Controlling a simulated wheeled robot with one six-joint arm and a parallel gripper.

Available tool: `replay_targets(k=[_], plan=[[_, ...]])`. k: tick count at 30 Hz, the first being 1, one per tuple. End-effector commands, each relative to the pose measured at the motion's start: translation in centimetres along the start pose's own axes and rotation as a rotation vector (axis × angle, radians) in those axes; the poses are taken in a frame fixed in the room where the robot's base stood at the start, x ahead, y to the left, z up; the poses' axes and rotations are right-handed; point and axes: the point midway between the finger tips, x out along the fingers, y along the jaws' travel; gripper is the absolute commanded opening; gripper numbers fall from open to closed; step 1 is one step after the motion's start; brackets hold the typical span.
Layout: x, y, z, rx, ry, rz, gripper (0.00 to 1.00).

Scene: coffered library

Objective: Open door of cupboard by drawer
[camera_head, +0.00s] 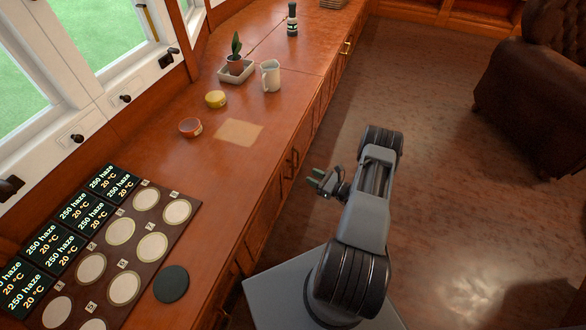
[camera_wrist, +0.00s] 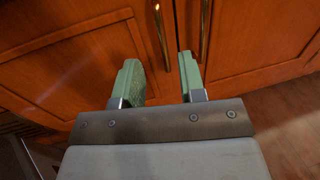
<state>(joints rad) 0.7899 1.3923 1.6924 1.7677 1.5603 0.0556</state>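The wooden cupboard runs under the counter; its front (camera_head: 262,215) faces my arm in the head view. In the wrist view two orange-brown panelled doors fill the picture, a left door (camera_wrist: 70,50) and a right door (camera_wrist: 255,40). A slim brass handle (camera_wrist: 160,28) stands near the seam, and a second brass handle (camera_wrist: 204,28) is just right of it. My gripper (camera_wrist: 158,62) has two green fingers, apart and empty. The left handle lines up between the fingertips, the other beyond the right finger; contact cannot be told. In the head view my gripper (camera_head: 317,182) is out from the cupboard front.
The counter above holds a mug (camera_head: 271,76), a potted plant (camera_head: 236,66), a yellow tin (camera_head: 215,99), a small bowl (camera_head: 190,127), a dark bottle (camera_head: 292,19) and a board of round pads (camera_head: 120,250). The floor (camera_head: 440,200) right of my arm is open. A leather armchair (camera_head: 535,90) stands back right.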

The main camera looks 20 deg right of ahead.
Motion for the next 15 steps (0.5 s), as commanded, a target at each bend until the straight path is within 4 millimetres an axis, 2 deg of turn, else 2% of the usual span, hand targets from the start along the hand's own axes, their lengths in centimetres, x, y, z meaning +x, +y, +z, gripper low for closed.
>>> replay_targets(k=[1,6,15], plan=[[1.2,0.1,-0.2,-0.001,0.0,0.006,0.37],[4.5,0.1,-0.2,-0.001,-0.001,0.005,0.37],[8.5,0.1,-0.1,-0.001,0.0,0.004,0.37]])
